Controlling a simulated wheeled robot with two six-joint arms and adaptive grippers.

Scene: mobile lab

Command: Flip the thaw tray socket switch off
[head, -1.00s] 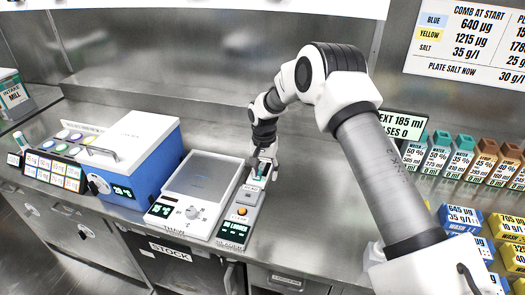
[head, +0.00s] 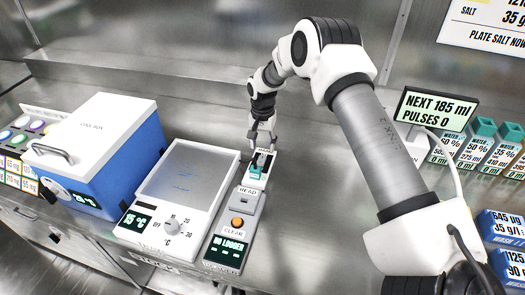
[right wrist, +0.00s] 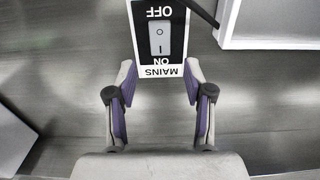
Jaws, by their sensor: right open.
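The mains switch plate (right wrist: 158,40) shows at the top of the right wrist view, with OFF and ON lettering upside down and a grey rocker (right wrist: 160,38) marked O and I. Which side of the rocker is pressed I cannot tell. My right gripper (right wrist: 158,85) is open and empty; its fingers straddle the plate's near end in the picture. In the head view, the right gripper (head: 262,142) points down just behind a small unit with a teal part (head: 256,171). The thaw tray (head: 187,187) is white with a flat panel and dial, left of it. My left gripper is not in view.
The logger (head: 229,250), with an orange button, stands right of the tray. A blue and white cool box (head: 98,150) is at left. Labelled water boxes (head: 480,145) and a display (head: 436,110) stand at right. Bare steel counter (head: 310,200) lies between.

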